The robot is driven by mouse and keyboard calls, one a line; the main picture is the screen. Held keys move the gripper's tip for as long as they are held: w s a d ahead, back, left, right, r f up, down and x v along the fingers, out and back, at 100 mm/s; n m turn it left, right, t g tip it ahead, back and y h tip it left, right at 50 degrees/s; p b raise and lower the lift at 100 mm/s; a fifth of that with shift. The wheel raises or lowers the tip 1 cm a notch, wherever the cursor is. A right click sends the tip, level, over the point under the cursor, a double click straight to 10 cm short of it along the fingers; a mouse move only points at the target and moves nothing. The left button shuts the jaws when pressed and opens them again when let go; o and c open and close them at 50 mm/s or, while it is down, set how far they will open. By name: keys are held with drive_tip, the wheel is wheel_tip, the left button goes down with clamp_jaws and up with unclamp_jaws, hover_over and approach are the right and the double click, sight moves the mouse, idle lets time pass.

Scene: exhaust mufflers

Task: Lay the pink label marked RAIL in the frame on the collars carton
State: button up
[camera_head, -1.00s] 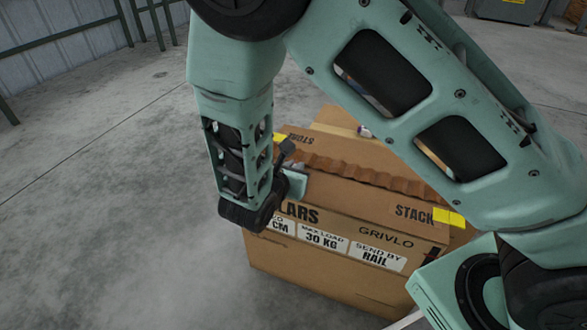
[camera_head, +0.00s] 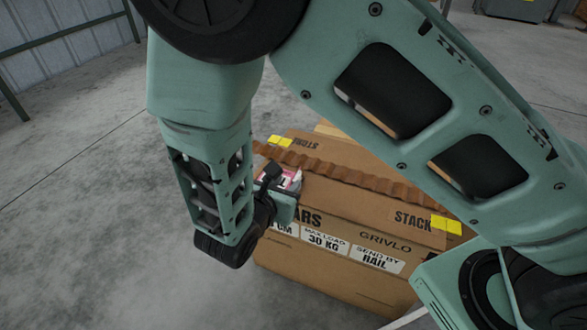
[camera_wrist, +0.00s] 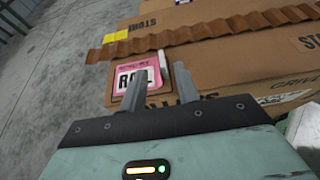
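The pink label (camera_wrist: 127,68) lies on the top of the collars carton (camera_wrist: 210,62), close to its left edge. Its large black letters are partly covered by a finger, but R and L show. A darker border (camera_wrist: 112,88) shows along the label's left side; the rest of the frame is hard to make out. In the head view the label (camera_head: 292,178) shows as a pink and white patch beside my gripper (camera_head: 273,176). In the wrist view my gripper (camera_wrist: 158,82) has its fingers apart, with nothing seen held between them.
A brown corrugated strip (camera_wrist: 205,30) runs across the carton top behind the label. Yellow stickers (camera_head: 446,224) sit on the carton. White printed labels (camera_head: 376,258) are on its front face. Concrete floor (camera_head: 75,215) is clear to the left.

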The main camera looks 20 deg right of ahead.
drive_tip(key=s+r+m+g+y, duration=0.4)
drive_tip(key=s+r+m, duration=0.3)
drive_tip(key=s+m, duration=0.2)
drive_tip(key=s+a+r+m+g+y+p, duration=0.1)
drive_tip(key=s+r+m+g+y, duration=0.4)
drive_tip(key=s+r+m, duration=0.3)
drive_tip(key=shift+s+m+g+y, duration=0.3)
drive_tip(key=shift+s+m+y, duration=0.3)
drive_tip(key=shift+s+m, duration=0.7)
wheel_tip(320, 180, up, 40)
drive_tip(key=p, duration=3.9)
drive_tip(key=shift+f+p, duration=0.25)
drive_tip(key=shift+p, duration=0.05)
